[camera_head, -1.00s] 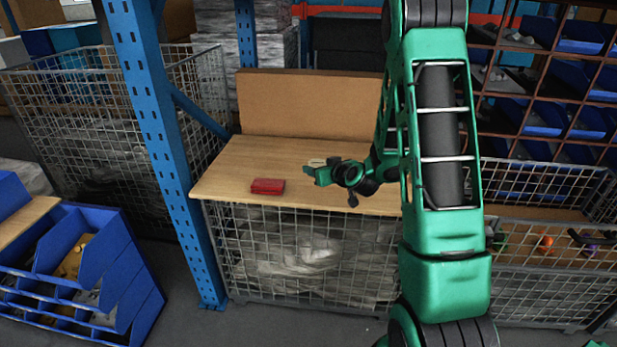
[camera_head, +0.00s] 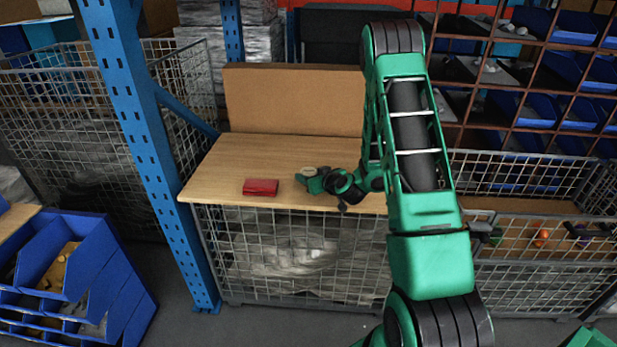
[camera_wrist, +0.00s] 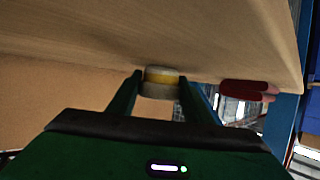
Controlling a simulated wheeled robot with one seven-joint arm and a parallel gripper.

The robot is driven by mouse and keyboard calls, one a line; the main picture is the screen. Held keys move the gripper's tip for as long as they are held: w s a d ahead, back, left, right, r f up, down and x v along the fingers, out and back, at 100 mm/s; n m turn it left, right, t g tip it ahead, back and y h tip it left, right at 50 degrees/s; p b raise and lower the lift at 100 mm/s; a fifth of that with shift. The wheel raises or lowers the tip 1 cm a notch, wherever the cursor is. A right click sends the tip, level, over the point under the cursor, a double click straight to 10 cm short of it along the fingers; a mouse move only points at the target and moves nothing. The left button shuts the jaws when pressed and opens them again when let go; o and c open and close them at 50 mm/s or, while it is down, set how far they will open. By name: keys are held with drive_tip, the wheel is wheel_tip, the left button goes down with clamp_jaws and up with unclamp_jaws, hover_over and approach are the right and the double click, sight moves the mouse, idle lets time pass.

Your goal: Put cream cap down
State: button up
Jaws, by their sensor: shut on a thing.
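The cream cap (camera_wrist: 160,82) is a small round piece with a yellow band, between my gripper's two fingers in the wrist view. My gripper (camera_head: 306,174) is shut on it, low over the wooden tabletop (camera_head: 245,155). In the head view the cap (camera_head: 309,170) is a small pale patch at the gripper's tip. I cannot tell whether the cap touches the wood. A red block-like object (camera_head: 261,187) lies on the tabletop to the left of my gripper; it also shows in the wrist view (camera_wrist: 248,90).
A brown board (camera_head: 293,100) stands along the table's back edge. A blue post (camera_head: 150,130) rises at the table's left. Wire mesh (camera_head: 280,255) hangs below the front edge. The tabletop behind and left of the red object is clear.

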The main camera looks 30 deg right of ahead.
drive_tip(key=o, duration=1)
drive_tip(key=shift+f, duration=0.1)
drive_tip(key=v, duration=1)
drive_tip(key=shift+s+r, duration=0.25)
drive_tip(key=shift+s, duration=0.05)
drive_tip(key=shift+s+a+r, duration=0.1)
drive_tip(key=shift+s+r, duration=0.2)
drive_tip(key=shift+s, duration=0.35)
